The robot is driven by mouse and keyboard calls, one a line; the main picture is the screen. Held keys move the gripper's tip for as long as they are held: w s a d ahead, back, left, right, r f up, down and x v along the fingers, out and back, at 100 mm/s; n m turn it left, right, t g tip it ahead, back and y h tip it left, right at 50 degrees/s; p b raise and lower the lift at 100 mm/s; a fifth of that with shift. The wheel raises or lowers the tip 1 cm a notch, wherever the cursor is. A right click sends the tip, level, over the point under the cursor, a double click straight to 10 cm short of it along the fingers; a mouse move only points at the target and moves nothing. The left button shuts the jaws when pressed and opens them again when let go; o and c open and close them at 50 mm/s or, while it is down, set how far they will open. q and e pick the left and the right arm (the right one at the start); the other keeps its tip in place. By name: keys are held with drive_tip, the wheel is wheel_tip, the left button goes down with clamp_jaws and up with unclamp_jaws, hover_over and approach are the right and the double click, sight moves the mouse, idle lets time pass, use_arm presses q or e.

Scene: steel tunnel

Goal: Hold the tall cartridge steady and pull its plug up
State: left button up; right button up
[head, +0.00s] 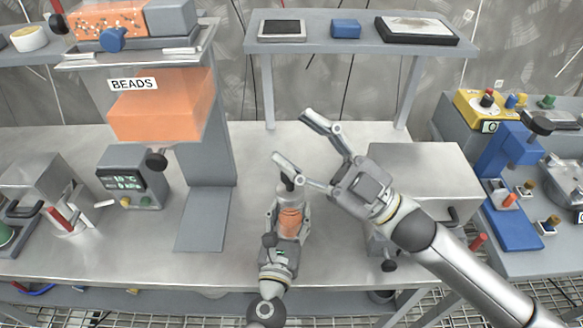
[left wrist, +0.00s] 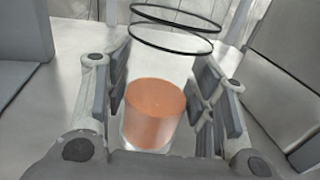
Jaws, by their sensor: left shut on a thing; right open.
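The tall cartridge (head: 291,219) stands on the steel bench with orange filling inside; its filled part (left wrist: 154,112) shows between the pads in the left wrist view. My left gripper (head: 288,226) is shut around the cartridge's lower body from the front. The dark plug (head: 288,184) is at the cartridge's top, partly covered by a finger of my right gripper. My right gripper (head: 292,137) is open, its fingers spread wide, with one fingertip over the plug in the picture. Whether that finger touches the plug I cannot tell. Two thin black rings (left wrist: 174,27) show above the filling.
A beads dispenser (head: 160,105) and a small display box (head: 132,180) stand left. A raised shelf (head: 345,44) with trays and a blue block spans the back. The bench just behind the cartridge is clear.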

drive_tip(key=s+a+r+n+g+h, duration=0.1)
drive_tip(key=s+a+n+g+h, duration=0.3)
drive_tip(key=n+g, duration=0.6)
drive_tip(key=s+a+r+n+g+h, duration=0.15)
drive_tip(key=s+a+n+g, duration=0.35)
drive_tip(key=n+g, duration=0.55)
drive_tip(key=n+t+h, duration=0.4)
drive_tip(key=t+h, duration=0.7)
drive_tip(key=h, duration=0.6)
hover_over(290, 182)
drive_tip(key=w, duration=0.2)
wheel_tip(290, 182, down, 4)
drive_tip(key=shift+y, duration=0.25)
wheel_tip(290, 182, down, 10)
drive_tip(key=shift+f, duration=0.25)
